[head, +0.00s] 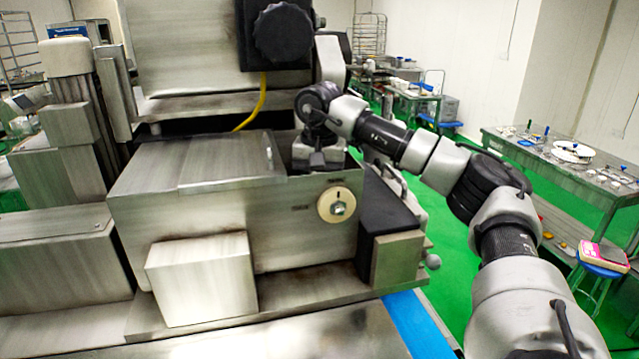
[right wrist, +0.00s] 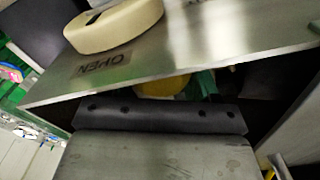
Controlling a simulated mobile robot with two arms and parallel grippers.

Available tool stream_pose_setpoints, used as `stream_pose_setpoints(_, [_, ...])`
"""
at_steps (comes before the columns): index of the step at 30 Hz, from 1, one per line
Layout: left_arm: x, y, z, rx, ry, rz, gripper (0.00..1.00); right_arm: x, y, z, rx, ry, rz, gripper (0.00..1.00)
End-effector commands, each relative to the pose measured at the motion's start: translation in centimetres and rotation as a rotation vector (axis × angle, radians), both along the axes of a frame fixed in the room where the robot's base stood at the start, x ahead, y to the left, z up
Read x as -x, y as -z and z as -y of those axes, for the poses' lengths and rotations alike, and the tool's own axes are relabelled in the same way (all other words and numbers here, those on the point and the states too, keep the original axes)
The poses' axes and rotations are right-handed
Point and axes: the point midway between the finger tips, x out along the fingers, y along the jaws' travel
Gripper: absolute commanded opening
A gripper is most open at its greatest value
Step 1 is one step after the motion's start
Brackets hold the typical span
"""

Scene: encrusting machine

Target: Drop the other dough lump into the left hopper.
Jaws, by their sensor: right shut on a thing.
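My right gripper (head: 318,165) points down at the dark opening on the right of the machine's metal housing, behind the front panel with the cream knob (head: 338,205). In the right wrist view a yellowish rounded lump (right wrist: 165,88), seemingly the dough lump, shows just past the dark gripper edge, mostly hidden. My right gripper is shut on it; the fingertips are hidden. The opening looks like a hopper mouth (right wrist: 225,98), but I cannot tell whether it is the left hopper. My left gripper is not in view.
A metal cover (head: 225,160) lies left of the opening. A large black knob (head: 283,32) and a yellow cable (head: 250,105) are above and behind.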

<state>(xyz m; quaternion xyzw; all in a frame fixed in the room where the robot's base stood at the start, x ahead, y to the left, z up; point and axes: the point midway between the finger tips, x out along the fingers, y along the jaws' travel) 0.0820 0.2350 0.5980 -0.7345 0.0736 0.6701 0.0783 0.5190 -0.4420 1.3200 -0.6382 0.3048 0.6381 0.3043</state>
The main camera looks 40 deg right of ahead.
Motion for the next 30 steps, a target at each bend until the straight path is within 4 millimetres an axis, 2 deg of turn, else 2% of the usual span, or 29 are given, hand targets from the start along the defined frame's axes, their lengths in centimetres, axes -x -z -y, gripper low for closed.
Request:
stream_pose_setpoints(15, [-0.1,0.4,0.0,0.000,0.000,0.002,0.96,0.0,1.1,0.0,-0.001,0.000,0.001,0.35])
stream_pose_setpoints(16, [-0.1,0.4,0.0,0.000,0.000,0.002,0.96,0.0,1.2,0.0,0.000,0.000,0.000,0.63])
stream_pose_setpoints(20, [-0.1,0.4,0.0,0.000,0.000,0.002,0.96,0.0,1.2,0.0,0.000,0.000,0.000,0.83])
stream_pose_setpoints(21, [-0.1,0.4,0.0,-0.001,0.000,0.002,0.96,0.0,1.2,0.0,0.000,0.000,0.000,0.86])
stream_pose_setpoints(30, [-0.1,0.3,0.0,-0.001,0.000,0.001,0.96,0.0,0.9,0.0,0.000,0.000,0.001,0.86])
